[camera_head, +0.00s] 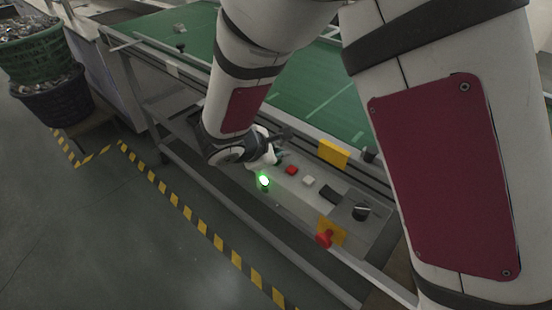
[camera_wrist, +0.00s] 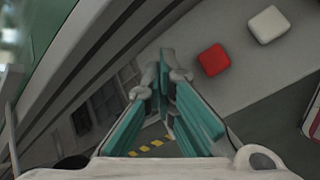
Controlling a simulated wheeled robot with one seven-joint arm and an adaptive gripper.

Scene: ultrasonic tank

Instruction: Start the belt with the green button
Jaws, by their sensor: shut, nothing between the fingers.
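The grey control box (camera_head: 345,208) sits along the near side of the green conveyor belt (camera_head: 330,95). A green light (camera_head: 264,180) glows at the left end of the box; I cannot tell whether it is a lamp or the button. No other green button shows; one could be hidden behind my gripper. My gripper (camera_head: 281,156) is shut and empty, low over the left end of the box. In the wrist view its teal-padded fingers (camera_wrist: 168,72) come together left of the red button (camera_wrist: 213,60). Contact with the panel cannot be told.
The red button (camera_head: 291,170) and white button (camera_head: 309,181) lie right of my gripper. Further right are a black knob (camera_head: 361,210) and a red mushroom button (camera_head: 325,238). A yellow block (camera_head: 333,153) stands behind. Baskets (camera_head: 50,85) stand far left; floor in front is clear.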

